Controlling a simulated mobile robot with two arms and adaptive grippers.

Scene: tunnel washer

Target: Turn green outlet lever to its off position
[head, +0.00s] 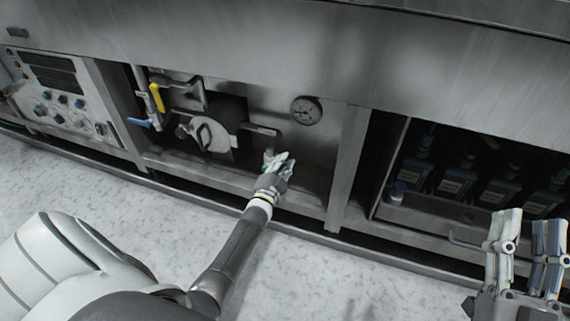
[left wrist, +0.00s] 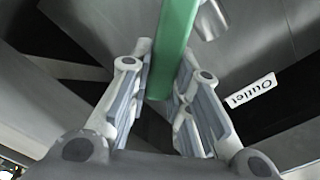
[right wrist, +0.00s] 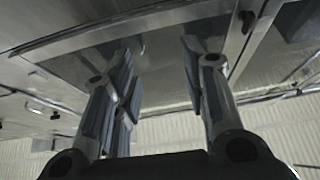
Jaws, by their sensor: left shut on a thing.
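The green outlet lever (left wrist: 174,45) runs down from the top of the left wrist view to between the fingers of my left gripper (left wrist: 160,80). My left gripper is shut on it. In the head view my left gripper (head: 278,163) is inside the washer's open bay, and only a small bit of green shows beside its fingers. A white "Outlet" label (left wrist: 251,91) is right of the lever in the left wrist view. My right gripper (head: 528,225) is open and empty at the lower right; its spread fingers also show in the right wrist view (right wrist: 160,65).
A yellow lever (head: 157,97) and a blue lever (head: 139,122) are at the bay's left. A round gauge (head: 306,111) is on the bay's back wall. A control panel (head: 65,95) is further left. Dark bottles (head: 456,178) fill the right bay. The speckled floor in front is clear.

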